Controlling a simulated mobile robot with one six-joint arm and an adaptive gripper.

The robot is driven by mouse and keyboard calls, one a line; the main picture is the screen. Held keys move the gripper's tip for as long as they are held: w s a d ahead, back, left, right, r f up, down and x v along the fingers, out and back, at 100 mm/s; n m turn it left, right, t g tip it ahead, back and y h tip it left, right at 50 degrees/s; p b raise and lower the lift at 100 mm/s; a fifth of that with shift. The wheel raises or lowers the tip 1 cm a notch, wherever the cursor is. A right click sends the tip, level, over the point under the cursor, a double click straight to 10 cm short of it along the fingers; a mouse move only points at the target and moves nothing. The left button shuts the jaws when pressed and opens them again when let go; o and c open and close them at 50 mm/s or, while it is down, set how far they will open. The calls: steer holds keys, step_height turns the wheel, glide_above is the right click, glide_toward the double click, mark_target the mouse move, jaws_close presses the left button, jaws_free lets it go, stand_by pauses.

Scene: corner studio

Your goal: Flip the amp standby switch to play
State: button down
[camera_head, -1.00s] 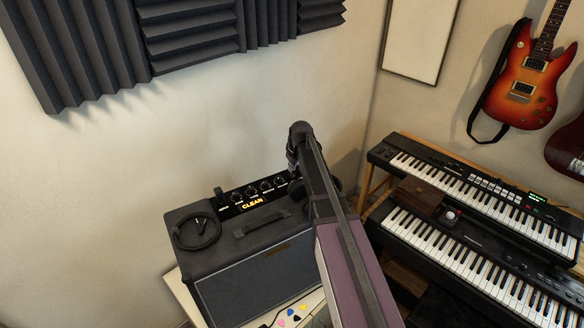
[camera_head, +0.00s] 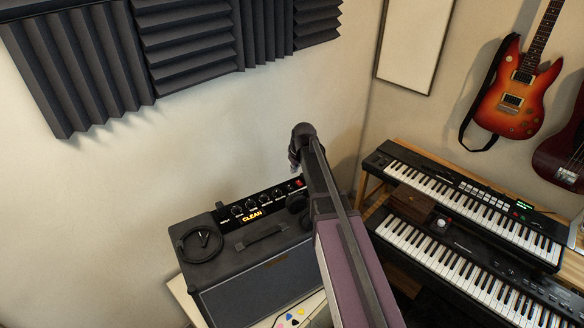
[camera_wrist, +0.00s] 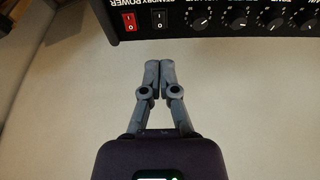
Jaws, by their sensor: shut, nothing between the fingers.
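The amp (camera_head: 255,285) is a dark box at the lower middle of the head view, with a black control panel, knobs and a lit "CLEAN" display (camera_head: 252,215). In the wrist view its panel appears upside down along the top edge. The black standby switch (camera_wrist: 158,21) sits there beside the red power switch (camera_wrist: 129,22). The red switch also shows in the head view (camera_head: 299,183). My gripper (camera_wrist: 158,64) is shut and empty, its tips below the panel edge in the picture, apart from the switches. In the head view my arm largely hides it.
A coiled cable (camera_head: 195,243) and a handle (camera_head: 258,234) are on the amp's top. Two stacked keyboards (camera_head: 470,195) stand at right, below a sunburst guitar (camera_head: 515,90) on the wall. Foam panels (camera_head: 80,70) cover the upper left wall. Bare wall lies behind the amp.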

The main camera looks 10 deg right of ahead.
steer(key=shift+s+p+v, duration=0.2)
steer(key=shift+p+v, duration=0.55)
steer(key=shift+v, duration=0.25)
steer(key=shift+s+p+v, duration=0.2)
steer(key=shift+p+v, duration=0.5)
steer(key=shift+v, duration=0.25)
steer(key=shift+d+f, duration=0.1)
steer(key=shift+d, duration=0.05)
